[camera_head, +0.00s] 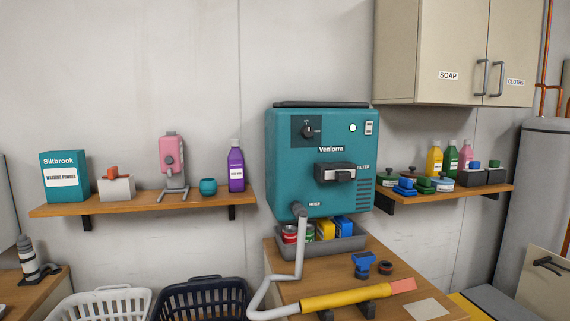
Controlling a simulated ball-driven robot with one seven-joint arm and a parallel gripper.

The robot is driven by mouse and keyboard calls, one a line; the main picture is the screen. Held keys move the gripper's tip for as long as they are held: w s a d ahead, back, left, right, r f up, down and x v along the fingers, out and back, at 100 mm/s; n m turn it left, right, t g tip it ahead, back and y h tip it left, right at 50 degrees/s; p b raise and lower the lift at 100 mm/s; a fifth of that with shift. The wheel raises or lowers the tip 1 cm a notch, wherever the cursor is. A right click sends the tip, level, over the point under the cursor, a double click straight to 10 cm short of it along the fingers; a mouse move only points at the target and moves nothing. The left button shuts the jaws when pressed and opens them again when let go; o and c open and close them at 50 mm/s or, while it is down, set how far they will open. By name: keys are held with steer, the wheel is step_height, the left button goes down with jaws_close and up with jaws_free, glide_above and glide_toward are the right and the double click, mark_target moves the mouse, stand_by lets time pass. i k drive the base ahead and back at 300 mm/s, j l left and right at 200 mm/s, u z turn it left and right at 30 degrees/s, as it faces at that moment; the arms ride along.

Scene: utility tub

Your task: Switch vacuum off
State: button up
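The vacuum (285,165) is a teal wall-mounted box lettered "Ventorra". A black dial (308,130) with a light pointer sits on a dark panel at its upper left. A small round light (352,128) at its upper right glows pale green. A dark filter handle (335,173) is at the middle of the front. A grey hose (300,245) leaves the bottom and runs to a yellow wand (345,297) lying on the bench. My gripper is not in view.
The wooden bench (290,270) below holds a grey bin (338,243) of tins and boxes, plus a blue fitting (363,264). Shelves (110,203) flank the vacuum; a beige cabinet (430,50) hangs at upper right. Laundry baskets (200,290) stand at lower left.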

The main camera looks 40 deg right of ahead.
mark_target(369, 124)
steer(key=z, duration=1.25)
